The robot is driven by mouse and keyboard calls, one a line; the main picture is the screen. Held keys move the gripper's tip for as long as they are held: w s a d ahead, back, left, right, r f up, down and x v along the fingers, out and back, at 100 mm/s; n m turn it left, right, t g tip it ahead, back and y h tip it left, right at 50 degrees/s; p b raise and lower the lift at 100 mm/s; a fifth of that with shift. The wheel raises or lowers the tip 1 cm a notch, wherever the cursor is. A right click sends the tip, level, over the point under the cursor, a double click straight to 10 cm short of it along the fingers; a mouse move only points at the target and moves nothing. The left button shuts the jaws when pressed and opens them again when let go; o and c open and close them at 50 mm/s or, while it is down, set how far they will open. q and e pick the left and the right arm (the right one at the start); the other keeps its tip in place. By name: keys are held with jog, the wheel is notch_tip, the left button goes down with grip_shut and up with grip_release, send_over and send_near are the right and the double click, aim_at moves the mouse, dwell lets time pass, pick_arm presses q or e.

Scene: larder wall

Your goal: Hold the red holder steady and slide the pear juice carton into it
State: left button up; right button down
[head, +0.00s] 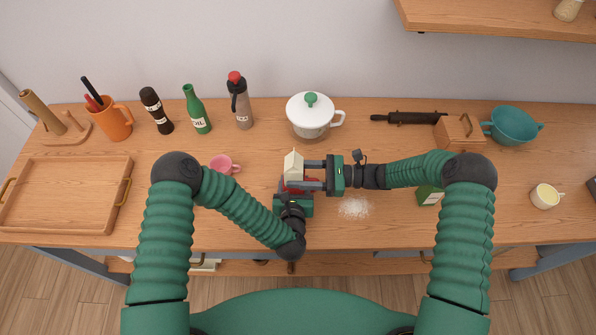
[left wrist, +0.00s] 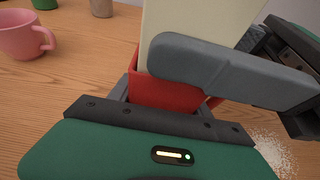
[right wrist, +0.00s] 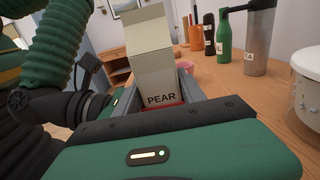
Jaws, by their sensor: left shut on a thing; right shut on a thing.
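The pear juice carton (head: 293,166), cream with a gabled top, stands upright over the table. Its "PEAR" lettering shows on the carton in the right wrist view (right wrist: 155,75). My right gripper (head: 303,175) is shut on the carton from the right. The red holder (left wrist: 165,93) is directly below the carton, and its red rim shows at the carton's lower end in the right wrist view (right wrist: 177,106). The lower end appears to be in the holder's mouth; how deep is hidden. My left gripper (head: 293,190) is shut on the holder from the front, its fingers largely hidden.
A pink cup (head: 224,165) stands left of the holder. White grains (head: 354,207) lie to the right, and a green box (head: 429,195) is partly behind my right arm. A white pot (head: 311,115) and bottles line the back. A wooden tray (head: 70,222) is far left.

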jog(key=shift+f, duration=0.2)
jog(key=c, duration=0.6)
grip_release()
jog(key=shift+f, duration=0.1)
jog(key=d, duration=0.7)
jog(key=shift+s+d, duration=0.1)
jog(key=shift+d, duration=0.2)
pick_arm(q)
jog(key=o, duration=1.5)
